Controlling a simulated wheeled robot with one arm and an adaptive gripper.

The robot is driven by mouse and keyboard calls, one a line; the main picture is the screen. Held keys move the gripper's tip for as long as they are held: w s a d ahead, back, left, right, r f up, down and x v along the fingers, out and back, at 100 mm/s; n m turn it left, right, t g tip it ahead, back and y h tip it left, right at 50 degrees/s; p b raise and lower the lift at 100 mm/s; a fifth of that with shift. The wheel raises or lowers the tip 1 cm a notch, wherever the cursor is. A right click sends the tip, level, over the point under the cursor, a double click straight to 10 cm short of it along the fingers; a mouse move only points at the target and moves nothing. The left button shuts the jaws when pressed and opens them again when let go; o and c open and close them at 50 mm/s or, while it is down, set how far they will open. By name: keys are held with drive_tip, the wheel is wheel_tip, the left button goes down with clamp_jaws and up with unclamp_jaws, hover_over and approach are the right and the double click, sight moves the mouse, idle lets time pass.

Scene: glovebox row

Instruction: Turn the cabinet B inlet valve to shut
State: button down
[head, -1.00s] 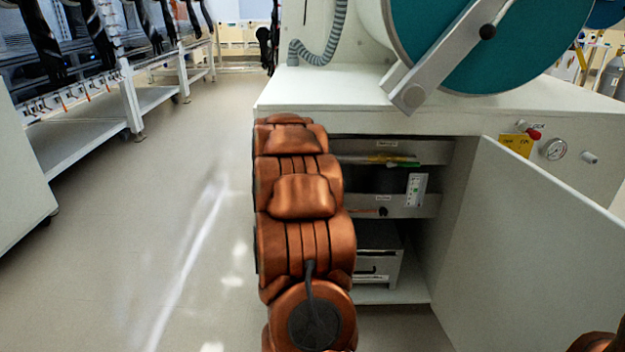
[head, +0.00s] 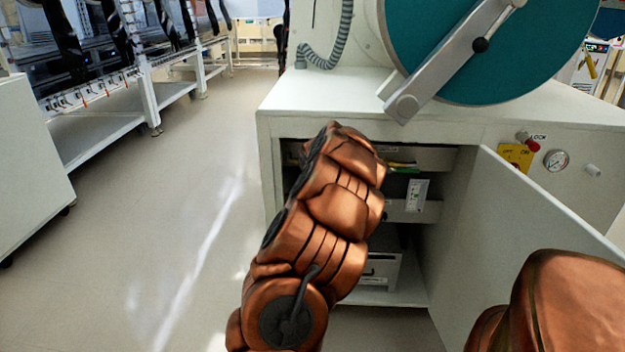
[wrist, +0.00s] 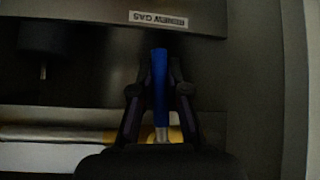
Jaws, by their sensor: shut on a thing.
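In the wrist view, my gripper (wrist: 160,90) has its two dark fingers closed around a blue lever-like handle (wrist: 160,75). A short metal piece (wrist: 161,134) shows below the handle, near the gripper body. The frames do not show for certain that this handle is the cabinet B inlet valve, and no valve body is clear. In the head view, my arm reaches into the open cabinet (head: 440,160), and its links hide my gripper and the handle.
The cabinet door (head: 520,225) stands open on the right. A yellow panel (head: 515,156) with a red knob and a gauge (head: 556,160) are on the front. In the wrist view, an upside-down label (wrist: 158,19) is above the handle. Floor is clear at left.

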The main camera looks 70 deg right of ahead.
drive_tip(key=shift+w+t+p, duration=0.2)
drive_tip(key=shift+t+p, duration=0.1)
drive_tip(key=shift+p, duration=0.15)
drive_tip(key=shift+w+a+f, duration=0.1)
drive_tip(key=c, duration=1.2)
unclamp_jaws()
drive_tip(key=shift+o, duration=0.2)
drive_tip(key=v, duration=1.2)
